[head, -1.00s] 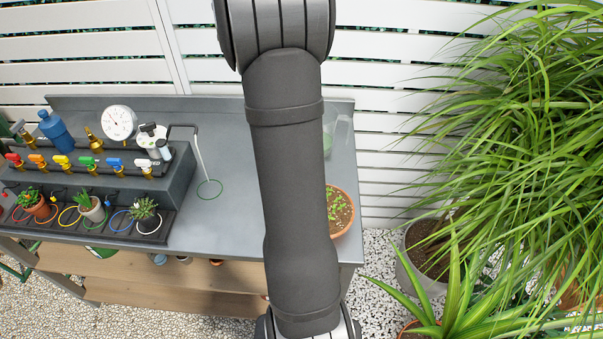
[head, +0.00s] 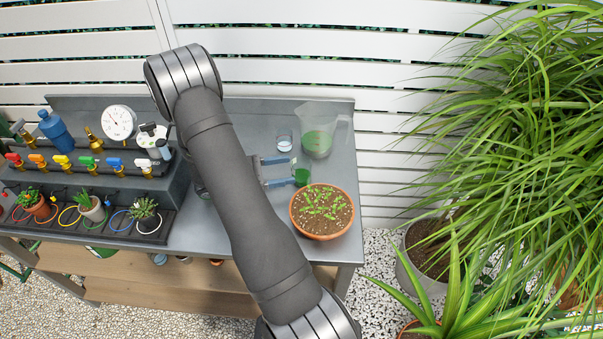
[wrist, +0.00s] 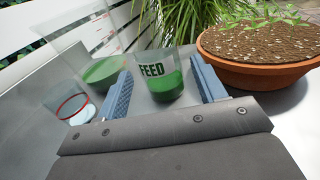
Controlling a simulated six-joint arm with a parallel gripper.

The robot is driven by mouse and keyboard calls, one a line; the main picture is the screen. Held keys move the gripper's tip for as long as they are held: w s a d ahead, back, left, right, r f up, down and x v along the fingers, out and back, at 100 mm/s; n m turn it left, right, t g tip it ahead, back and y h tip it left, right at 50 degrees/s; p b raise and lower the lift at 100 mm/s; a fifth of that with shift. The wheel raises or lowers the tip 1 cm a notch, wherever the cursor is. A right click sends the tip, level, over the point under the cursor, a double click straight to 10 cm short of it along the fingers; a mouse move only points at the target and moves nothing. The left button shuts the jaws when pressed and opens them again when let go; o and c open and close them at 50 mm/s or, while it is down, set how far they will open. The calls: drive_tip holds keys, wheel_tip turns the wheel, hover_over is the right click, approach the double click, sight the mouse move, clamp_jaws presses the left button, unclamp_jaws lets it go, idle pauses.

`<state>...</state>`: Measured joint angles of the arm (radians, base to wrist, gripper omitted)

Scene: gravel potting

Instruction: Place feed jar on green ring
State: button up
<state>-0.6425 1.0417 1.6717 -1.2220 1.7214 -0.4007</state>
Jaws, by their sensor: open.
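The feed jar (head: 302,174) is a small clear jar with green contents, standing on the grey bench left of a terracotta pot. In the wrist view the feed jar (wrist: 164,84) shows its FEED label and stands between my two blue finger pads, with the right pad close to its side. My gripper (head: 288,171) is open, low over the bench, its fingers pointing right toward the jar; it also shows in the wrist view (wrist: 166,84). The jar does not look clamped.
A pitcher of green liquid (head: 318,138) and a small glass (head: 284,141) stand behind the jar. A valve rack with gauge (head: 118,122) and small potted plants (head: 90,209) occupy the bench's left.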

sight(308, 165)
drive_tip(key=x, duration=0.7)
drive_tip(key=shift+w+d, duration=0.2)
drive_tip(key=c, duration=1)
drive_tip(key=shift+o, duration=0.2)
drive_tip(key=shift+r, duration=0.1)
